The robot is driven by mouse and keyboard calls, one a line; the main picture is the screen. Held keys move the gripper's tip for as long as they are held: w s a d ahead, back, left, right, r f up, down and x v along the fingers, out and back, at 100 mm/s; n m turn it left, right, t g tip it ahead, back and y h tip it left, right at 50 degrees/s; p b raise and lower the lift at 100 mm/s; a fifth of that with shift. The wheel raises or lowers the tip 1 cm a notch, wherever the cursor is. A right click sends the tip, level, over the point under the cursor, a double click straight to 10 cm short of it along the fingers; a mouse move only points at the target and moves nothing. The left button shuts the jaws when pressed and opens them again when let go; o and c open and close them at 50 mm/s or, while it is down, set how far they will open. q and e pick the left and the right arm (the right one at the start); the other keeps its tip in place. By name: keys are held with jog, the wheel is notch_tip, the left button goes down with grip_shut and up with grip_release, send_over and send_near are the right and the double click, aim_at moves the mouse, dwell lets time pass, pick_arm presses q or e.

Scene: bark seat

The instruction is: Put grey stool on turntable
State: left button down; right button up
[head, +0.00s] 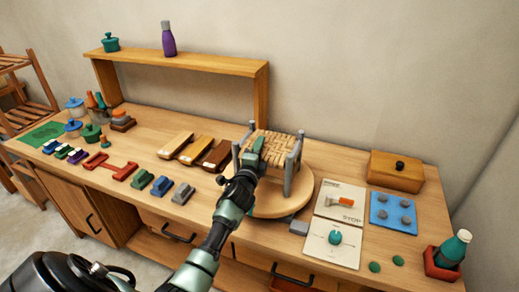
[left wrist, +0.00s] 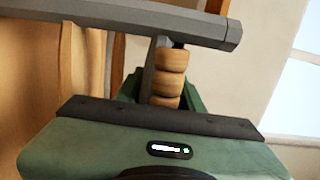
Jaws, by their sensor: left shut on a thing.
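The grey stool (head: 290,172) has grey legs and a woven tan seat. It is upright over the turntable (head: 264,207), a round wooden disc on the bench; I cannot tell whether all its feet touch the disc. My left gripper (head: 256,158) is shut on the near left edge of the stool. In the left wrist view, woven strands (left wrist: 168,80) sit between its green fingers, and a grey bar of the stool (left wrist: 130,20) crosses above. The gripper hides part of the seat and the near left leg. My right gripper is not in view.
Instruction cards (head: 333,242), a blue tray (head: 392,213) and a wooden box (head: 396,171) lie right of the turntable. Wooden blocks (head: 195,150) lie to its left. A raised shelf (head: 190,62) stands behind. A bottle in a red holder (head: 442,264) stands at the right edge.

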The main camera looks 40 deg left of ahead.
pick_arm(q)
jog(key=shift+f, duration=0.1)
jog(key=c, duration=0.9)
grip_release()
jog(key=shift+s+r, duration=0.1)
jog(key=shift+r, duration=0.1)
jog(key=b+v, duration=0.1)
jog(key=v, duration=1.1)
jog(key=shift+b, duration=0.4)
